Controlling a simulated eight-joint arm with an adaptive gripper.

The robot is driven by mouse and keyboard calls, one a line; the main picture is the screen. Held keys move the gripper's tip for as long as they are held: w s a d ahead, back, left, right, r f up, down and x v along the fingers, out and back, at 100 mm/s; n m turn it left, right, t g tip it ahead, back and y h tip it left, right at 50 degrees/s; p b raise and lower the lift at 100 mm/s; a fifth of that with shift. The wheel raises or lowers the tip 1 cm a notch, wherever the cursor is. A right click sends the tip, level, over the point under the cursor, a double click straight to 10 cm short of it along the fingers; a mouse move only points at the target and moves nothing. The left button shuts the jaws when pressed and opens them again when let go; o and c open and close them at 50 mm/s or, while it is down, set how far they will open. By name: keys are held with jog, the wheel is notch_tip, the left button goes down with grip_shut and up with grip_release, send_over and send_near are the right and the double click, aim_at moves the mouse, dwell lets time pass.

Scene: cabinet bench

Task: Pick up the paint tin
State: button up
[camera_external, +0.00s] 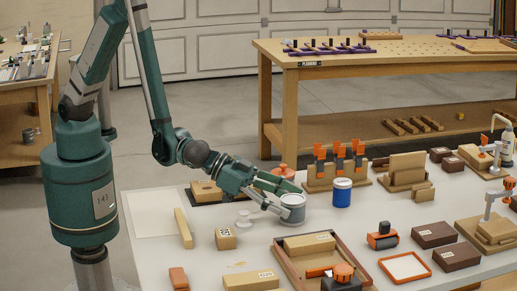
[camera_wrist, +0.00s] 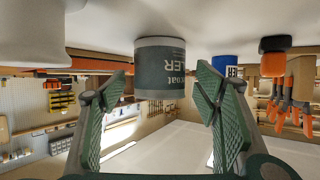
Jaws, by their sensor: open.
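A grey tin (camera_external: 292,211) with a dark label stands on the white bench at my gripper's tips. In the wrist view, which is upside down, the tin (camera_wrist: 160,68) is centred in line with the gap between the fingers. My gripper (camera_external: 287,199) is low over the bench, reaching sideways, with its fingers apart. In the wrist view my gripper (camera_wrist: 161,88) shows one finger towards each side of the tin. I cannot tell how deep the tin sits between them. No clear contact shows. The tin's label is only partly readable.
A wooden tray (camera_external: 284,262) lies in front. A rack with orange-handled tools (camera_external: 335,178) is behind. Bench space around the blue jar's front is clear.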

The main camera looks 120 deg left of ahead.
jog(key=shift+x, duration=1.05)
jog(key=shift+c, duration=0.7)
jog(key=c, duration=1)
